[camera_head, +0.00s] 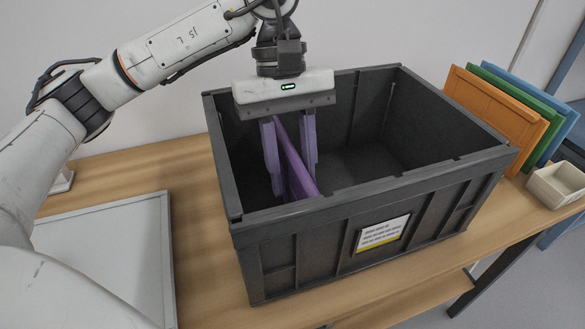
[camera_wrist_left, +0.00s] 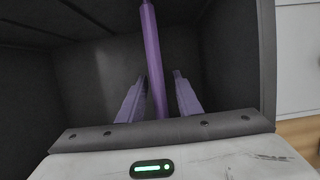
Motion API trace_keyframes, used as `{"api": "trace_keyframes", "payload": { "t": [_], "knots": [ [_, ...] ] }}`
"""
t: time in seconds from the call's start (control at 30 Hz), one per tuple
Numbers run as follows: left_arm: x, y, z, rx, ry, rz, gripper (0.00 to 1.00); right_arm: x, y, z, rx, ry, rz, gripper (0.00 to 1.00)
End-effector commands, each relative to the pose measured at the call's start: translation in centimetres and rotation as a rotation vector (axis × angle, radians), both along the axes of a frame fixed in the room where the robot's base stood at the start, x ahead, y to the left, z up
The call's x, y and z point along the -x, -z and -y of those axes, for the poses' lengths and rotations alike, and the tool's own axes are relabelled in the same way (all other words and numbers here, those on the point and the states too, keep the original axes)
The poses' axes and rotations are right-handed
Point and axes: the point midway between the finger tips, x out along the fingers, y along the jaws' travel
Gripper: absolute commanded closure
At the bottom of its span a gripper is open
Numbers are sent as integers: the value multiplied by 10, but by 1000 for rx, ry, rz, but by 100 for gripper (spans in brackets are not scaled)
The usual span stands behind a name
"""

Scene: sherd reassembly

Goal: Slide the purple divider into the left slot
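The purple divider (camera_head: 291,163) stands on edge inside the dark grey crate (camera_head: 287,225), in its left part, running from back to front. It also shows in the left wrist view (camera_wrist_left: 153,50) as a narrow upright strip. My left gripper (camera_head: 295,183) reaches down into the crate from above. Its two pale purple fingers stand on either side of the divider, with a visible gap on both sides in the left wrist view (camera_wrist_left: 157,84), so it is open around the divider. The divider's lower edge is hidden, and I cannot tell how deep it sits in the slot. My right gripper is not in view.
Orange (camera_head: 497,105), green (camera_head: 545,112) and blue (camera_head: 568,95) panels stand upright to the right of the crate. A small beige bin (camera_head: 556,185) is beside them. A grey-white tray (camera_head: 105,250) lies left of the crate on the wooden table (camera_head: 205,260). The crate's middle and right are empty.

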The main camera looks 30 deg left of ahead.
Motion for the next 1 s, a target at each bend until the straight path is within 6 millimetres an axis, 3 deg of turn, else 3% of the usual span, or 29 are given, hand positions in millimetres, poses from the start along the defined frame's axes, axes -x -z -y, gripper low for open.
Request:
{"api": "trace_keyframes", "payload": {
  "t": [0.37, 0.8, 1.0],
  "knots": [
    [-1, -6, -1, -1, 0, 1, 66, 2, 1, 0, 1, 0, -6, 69],
    [-17, -83, -19, 0, -2, 3, 66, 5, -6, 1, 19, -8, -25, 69],
    [-20, -98, -23, 0, -1, 0, 66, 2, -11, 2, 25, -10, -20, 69]
  ]
}}
